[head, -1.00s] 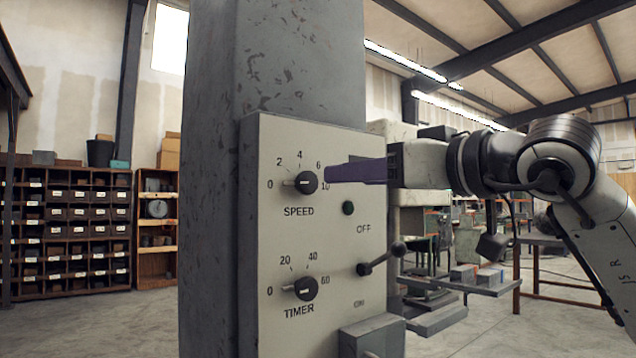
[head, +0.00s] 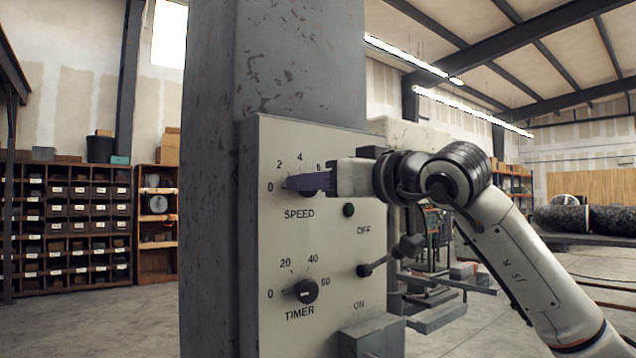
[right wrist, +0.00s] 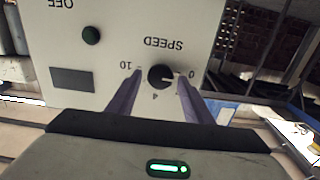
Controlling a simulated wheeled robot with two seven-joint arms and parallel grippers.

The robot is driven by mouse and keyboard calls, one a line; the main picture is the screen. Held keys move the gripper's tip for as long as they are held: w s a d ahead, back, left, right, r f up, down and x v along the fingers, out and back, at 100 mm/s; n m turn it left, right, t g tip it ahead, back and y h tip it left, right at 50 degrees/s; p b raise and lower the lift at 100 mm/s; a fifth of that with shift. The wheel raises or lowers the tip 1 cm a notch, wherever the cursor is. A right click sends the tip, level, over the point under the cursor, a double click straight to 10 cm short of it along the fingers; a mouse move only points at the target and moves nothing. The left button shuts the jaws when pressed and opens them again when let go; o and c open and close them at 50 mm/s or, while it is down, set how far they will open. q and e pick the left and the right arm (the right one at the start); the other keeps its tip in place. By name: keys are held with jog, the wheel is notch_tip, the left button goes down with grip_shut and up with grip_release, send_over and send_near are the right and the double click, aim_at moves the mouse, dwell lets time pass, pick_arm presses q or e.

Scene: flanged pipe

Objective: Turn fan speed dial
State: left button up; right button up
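The black speed dial (right wrist: 161,76) sits on the white control panel (head: 275,235) and carries a light pointer line. In the right wrist view, which shows the panel upside down, that line points toward the 0. My right gripper (right wrist: 160,95) is open, with one purple finger on each side of the dial and a gap to both. In the head view my right gripper (head: 290,182) reaches in from the right and hides the dial. My left gripper is not in view.
Below are the timer dial (head: 306,290) and a lever with a black knob (head: 365,270). A grey block (head: 372,336) juts out at the panel's bottom right.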

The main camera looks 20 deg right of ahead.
jog(key=c, duration=0.8)
